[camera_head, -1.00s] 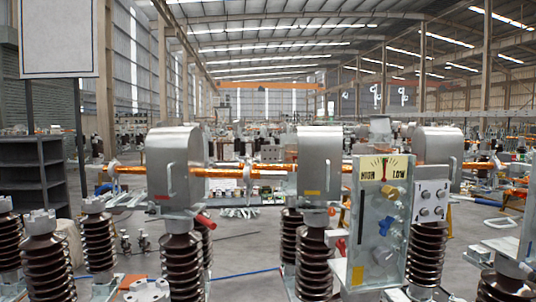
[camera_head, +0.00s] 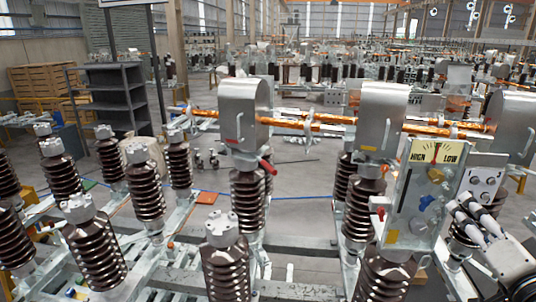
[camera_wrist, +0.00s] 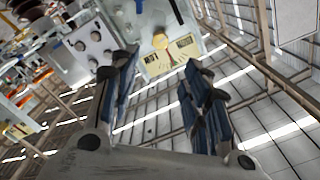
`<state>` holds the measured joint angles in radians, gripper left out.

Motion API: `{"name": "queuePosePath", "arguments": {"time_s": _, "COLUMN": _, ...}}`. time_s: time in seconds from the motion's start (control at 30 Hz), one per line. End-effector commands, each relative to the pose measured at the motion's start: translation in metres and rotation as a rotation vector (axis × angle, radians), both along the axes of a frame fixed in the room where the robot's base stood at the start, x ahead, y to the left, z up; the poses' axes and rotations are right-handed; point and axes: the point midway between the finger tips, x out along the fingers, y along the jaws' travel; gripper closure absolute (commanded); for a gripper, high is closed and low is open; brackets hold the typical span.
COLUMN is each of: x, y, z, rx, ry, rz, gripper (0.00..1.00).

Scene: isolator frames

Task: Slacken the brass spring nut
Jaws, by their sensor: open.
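The brass spring nut (camera_head: 436,174) is a small yellow knob on the upright grey panel (camera_head: 405,205), just below the HIGH/LOW dial (camera_head: 436,152). In the wrist view the nut (camera_wrist: 160,41) shows beside the tilted dial (camera_wrist: 171,58), near the top. My gripper (camera_head: 466,212) is at the right of the head view, to the lower right of the nut and apart from it. In the wrist view its two dark fingers stand apart with nothing between the tips (camera_wrist: 158,74). Fine detail of the nut is too small to tell.
A blue knob (camera_head: 427,203) sits below the nut, and a red part (camera_head: 380,214) is at the panel's left edge. A grey box with round fittings (camera_head: 485,184) is right of the panel. Brown ribbed insulators (camera_head: 226,265) and metal housings (camera_head: 383,120) crowd the left and middle.

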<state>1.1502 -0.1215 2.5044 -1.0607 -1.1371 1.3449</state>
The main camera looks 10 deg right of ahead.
Motion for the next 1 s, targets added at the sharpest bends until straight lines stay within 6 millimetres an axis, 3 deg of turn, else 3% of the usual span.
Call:
{"name": "queuePosePath", "arguments": {"time_s": 0.2, "x": 0.050, "y": -0.010, "z": 0.000, "rx": 0.000, "ry": 0.002, "rz": 0.007, "gripper": 0.57}}
{"name": "queuePosePath", "arguments": {"time_s": 0.5, "x": 0.108, "y": -0.025, "z": 0.000, "rx": -0.002, "ry": 0.002, "rz": 0.003, "gripper": 0.57}}
{"name": "queuePosePath", "arguments": {"time_s": 0.7, "x": 0.128, "y": -0.030, "z": 0.001, "rx": -0.003, "ry": 0.001, "rz": 0.001, "gripper": 0.57}}
{"name": "queuePosePath", "arguments": {"time_s": 1.0, "x": 0.133, "y": -0.032, "z": 0.000, "rx": -0.004, "ry": 0.002, "rz": -0.001, "gripper": 0.57}}
